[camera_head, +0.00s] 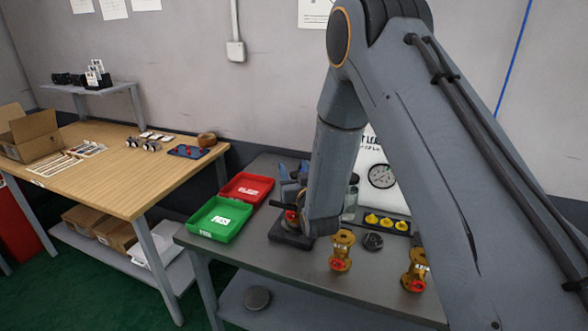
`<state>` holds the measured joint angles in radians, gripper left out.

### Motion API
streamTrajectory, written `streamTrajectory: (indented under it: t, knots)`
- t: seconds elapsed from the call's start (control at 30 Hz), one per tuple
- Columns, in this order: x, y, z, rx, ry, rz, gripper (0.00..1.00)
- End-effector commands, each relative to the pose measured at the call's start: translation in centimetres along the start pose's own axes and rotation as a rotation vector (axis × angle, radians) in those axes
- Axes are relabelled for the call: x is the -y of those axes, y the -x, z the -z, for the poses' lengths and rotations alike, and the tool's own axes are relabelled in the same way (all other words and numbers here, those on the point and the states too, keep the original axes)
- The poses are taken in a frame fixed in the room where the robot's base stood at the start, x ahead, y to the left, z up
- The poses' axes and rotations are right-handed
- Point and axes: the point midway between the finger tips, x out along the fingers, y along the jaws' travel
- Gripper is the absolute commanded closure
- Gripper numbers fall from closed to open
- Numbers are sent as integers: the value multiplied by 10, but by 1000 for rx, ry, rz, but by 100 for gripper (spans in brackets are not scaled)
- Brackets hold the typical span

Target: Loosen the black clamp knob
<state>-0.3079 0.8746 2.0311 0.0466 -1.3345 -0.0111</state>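A dark fixture base (290,237) stands on the grey metal bench, left of the lower end of my arm. A small red part (291,215) and a thin black bar (282,205) show just above it. I cannot tell whether the black bar belongs to the clamp or to my gripper. The clamp knob cannot be made out for certain. My forearm covers much of the fixture. Blue-grey pieces (291,188) show behind the forearm and may be part of my wrist. My fingertips cannot be made out, so their opening and any contact are unclear.
A green bin (219,218) and a red bin (246,188) stand left of the fixture. Brass valve bodies (341,250) (416,269) and a dark round part (373,241) stand to the right. Behind are yellow parts (386,223) and a gauge panel (382,176). A wooden table (128,178) is left.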

Motion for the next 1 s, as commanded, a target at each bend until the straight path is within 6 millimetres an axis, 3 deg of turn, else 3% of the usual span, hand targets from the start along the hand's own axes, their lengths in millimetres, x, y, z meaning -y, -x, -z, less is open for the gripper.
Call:
streamTrajectory:
  t: [0.03,0.23,0.63,1.0]
  knots:
    - [0,0,0,0,0,0,58]
    - [0,0,0,0,0,0,89]
    - [2,0,0,-3,0,82,89]
    - [11,1,-1,-4,2,380,89]
